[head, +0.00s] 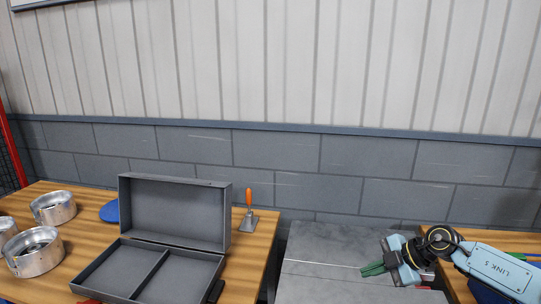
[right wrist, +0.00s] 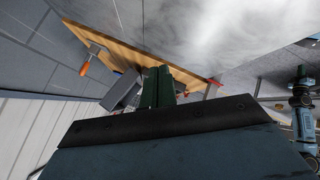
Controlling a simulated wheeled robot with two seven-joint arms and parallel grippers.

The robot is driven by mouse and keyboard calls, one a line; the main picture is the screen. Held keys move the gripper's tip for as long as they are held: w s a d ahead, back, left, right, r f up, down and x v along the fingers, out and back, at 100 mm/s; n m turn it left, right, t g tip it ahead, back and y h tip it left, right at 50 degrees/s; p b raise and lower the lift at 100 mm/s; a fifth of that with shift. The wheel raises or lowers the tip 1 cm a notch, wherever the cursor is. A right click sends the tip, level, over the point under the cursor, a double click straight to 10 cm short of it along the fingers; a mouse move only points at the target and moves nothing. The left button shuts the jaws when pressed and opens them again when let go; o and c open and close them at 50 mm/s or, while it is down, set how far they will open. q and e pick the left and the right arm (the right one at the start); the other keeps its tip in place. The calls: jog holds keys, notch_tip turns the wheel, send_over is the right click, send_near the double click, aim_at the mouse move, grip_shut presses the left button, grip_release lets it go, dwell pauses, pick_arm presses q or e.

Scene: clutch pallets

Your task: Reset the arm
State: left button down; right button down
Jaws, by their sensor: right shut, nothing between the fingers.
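My right arm comes in from the right in the head view. Its gripper (head: 372,269) has green fingers pressed together with nothing between them, and it is held over the grey surface between the two wooden tables. In the right wrist view the shut green fingers (right wrist: 158,88) point away from the camera, with a wooden table edge beyond them.
An open, empty grey case (head: 165,225) stands on the left wooden table (head: 258,250). An orange-handled trowel (head: 249,208) is beside it. Metal cylinders (head: 54,207) and a blue disc (head: 109,211) sit further left. A second wooden table (head: 433,237) is at right.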

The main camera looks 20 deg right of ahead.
jog(key=a+r+m+t, duration=0.25)
jog(key=a+t, duration=0.25)
jog(key=a, duration=0.3)
jog(key=a+r+m+t, duration=0.2)
jog(key=a+m+t, duration=0.25)
jog(key=a, duration=0.25)
jog(key=s+d+f+m+g+h, duration=0.1)
jog(key=s+f+m+g+h, duration=0.4)
jog(key=s+f+m+h, duration=0.55)
jog(key=s+a+f+g+y, duration=0.1)
jog(key=s+a+g, duration=0.15)
jog(key=s, duration=0.35)
jog(key=s+a+f+n+g+y, duration=0.1)
jog(key=s+g+y, duration=0.15)
jog(key=s, duration=0.35)
jog(key=s+a+f+g, duration=0.1)
jog(key=s+a+g, duration=0.15)
jog(key=s, duration=0.35)
notch_tip(320, 180, down, 26)
jog(key=s+d+g+b, duration=0.1)
jog(key=s, duration=0.1)
jog(key=s+d+f+g, duration=0.1)
jog(key=s+d+f, duration=0.2)
jog(key=s+f, duration=1.1)
jog(key=shift+s+f+n+g+b, duration=0.35)
jog(key=shift+s+f+b, duration=0.1)
jog(key=shift+s, duration=0.45)
